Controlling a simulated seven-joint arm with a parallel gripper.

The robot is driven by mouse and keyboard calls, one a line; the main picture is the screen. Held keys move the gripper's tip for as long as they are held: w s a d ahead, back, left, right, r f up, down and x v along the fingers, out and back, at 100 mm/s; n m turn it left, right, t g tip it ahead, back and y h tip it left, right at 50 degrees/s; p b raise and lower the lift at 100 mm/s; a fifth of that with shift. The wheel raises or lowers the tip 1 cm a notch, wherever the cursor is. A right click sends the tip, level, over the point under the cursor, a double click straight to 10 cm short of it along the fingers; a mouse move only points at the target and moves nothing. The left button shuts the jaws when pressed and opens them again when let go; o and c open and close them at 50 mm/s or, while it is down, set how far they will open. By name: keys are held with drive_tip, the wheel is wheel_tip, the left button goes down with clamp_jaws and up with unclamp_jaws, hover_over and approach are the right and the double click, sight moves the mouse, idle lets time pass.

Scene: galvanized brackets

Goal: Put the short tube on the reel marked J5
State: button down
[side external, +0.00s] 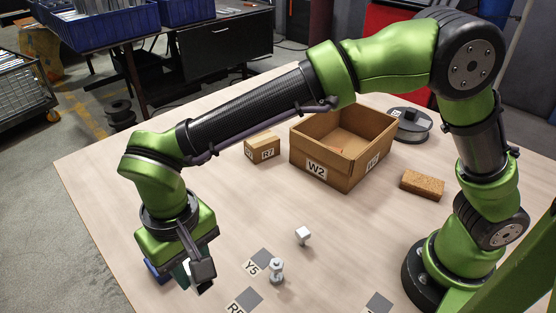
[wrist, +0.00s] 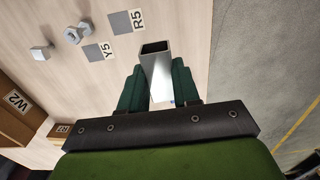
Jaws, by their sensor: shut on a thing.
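The short tube (wrist: 157,66) is a square, hollow, shiny metal piece. In the wrist view it is gripped between the two dark green fingers of my gripper (wrist: 160,82), its open end pointing away from the palm. In the side view my gripper (side external: 196,278) is low at the front left of the table, and the tube is mostly hidden there. A dark grey reel (side external: 411,125) lies flat at the back right of the table, behind the open carton; I cannot read a J5 mark on it.
An open carton W2 (side external: 343,150) stands mid-table, with a small box R7 (side external: 262,147) left of it and a brown block (side external: 422,185) right. A blue object (side external: 157,271) is partly hidden beside my gripper.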

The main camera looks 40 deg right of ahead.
drive_tip(key=r, duration=0.2)
drive_tip(key=shift+w+d+r, duration=0.2)
drive_tip(key=shift+r, duration=0.2)
drive_tip(key=w+d+m, duration=0.2)
drive_tip(key=w+d, duration=0.3)
drive_tip(key=d, duration=0.4)
drive_tip(key=w+d+m, duration=0.3)
drive_tip(key=w+d, duration=0.2)
drive_tip(key=d, duration=0.3)
drive_tip(key=w+d+m, duration=0.2)
drive_tip(key=d+m, duration=0.2)
drive_tip(key=d, duration=1.4)
drive_tip(key=s+d+m, duration=0.3)
drive_tip(key=s+d, duration=0.2)
drive_tip(key=d, duration=0.6)
drive_tip(key=s+d+m, duration=0.2)
drive_tip(key=s+d, duration=0.2)
drive_tip(key=d, duration=0.6)
drive_tip(key=s+d+m, duration=0.4)
drive_tip(key=s+d, duration=0.5)
drive_tip(key=s, duration=0.3)
hover_over(402, 124)
wheel_tip(402, 124, down, 7)
drive_tip(key=shift+a+r, duration=0.1)
drive_tip(key=shift+a, duration=0.05)
drive_tip(key=shift+f, duration=1.75)
